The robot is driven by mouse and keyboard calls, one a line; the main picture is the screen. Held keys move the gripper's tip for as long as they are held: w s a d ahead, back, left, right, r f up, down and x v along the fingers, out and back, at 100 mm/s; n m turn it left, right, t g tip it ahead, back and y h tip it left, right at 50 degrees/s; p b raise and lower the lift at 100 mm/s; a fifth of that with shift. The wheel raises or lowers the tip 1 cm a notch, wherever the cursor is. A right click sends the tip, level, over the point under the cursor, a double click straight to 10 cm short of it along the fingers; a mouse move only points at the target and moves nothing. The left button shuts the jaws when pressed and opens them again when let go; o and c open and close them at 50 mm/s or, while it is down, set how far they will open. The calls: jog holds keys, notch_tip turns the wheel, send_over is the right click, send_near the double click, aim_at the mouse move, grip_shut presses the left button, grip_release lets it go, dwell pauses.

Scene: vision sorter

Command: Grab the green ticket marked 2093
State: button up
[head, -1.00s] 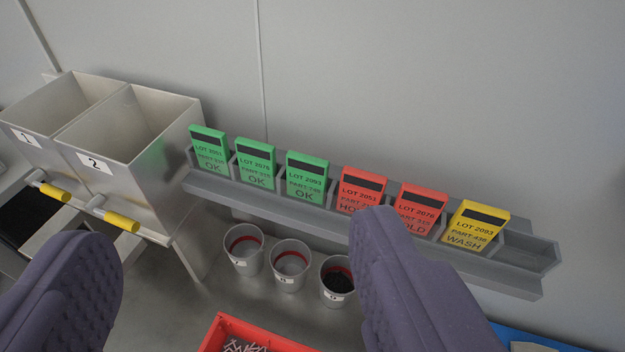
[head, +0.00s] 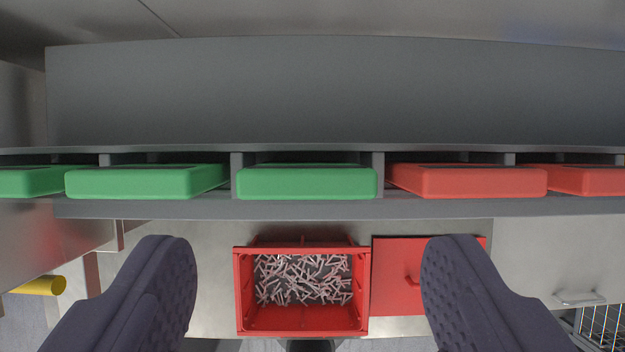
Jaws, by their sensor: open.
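I look down on the grey ticket rack (head: 300,209) and see its tickets by their top edges, so their printing is hidden now. The green ticket 2093 (head: 306,183) stands in the middle slot; its lot number reads in the earlier picture, where it is the rightmost green one. Another green ticket (head: 146,182) stands to its left, and a red ticket (head: 467,181) to its right. My gripper (head: 307,262) is open and empty. Its two dark fingers are spread either side of the green ticket's line, lower in the picture and not touching it.
A red bin (head: 303,333) of small pale pieces lies below the rack, with a red panel (head: 398,285) beside it. A further green ticket (head: 30,181) and red ticket (head: 590,180) fill the rack's outer slots in view. A yellow handle (head: 40,285) is at lower left.

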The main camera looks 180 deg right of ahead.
aim_at(306, 188)
jog(key=p+x, duration=0.1)
jog(key=x, duration=0.6)
jog(key=shift+w+f, duration=0.15)
jog(key=shift+f, duration=0.25)
jog(key=shift+c, duration=0.4)
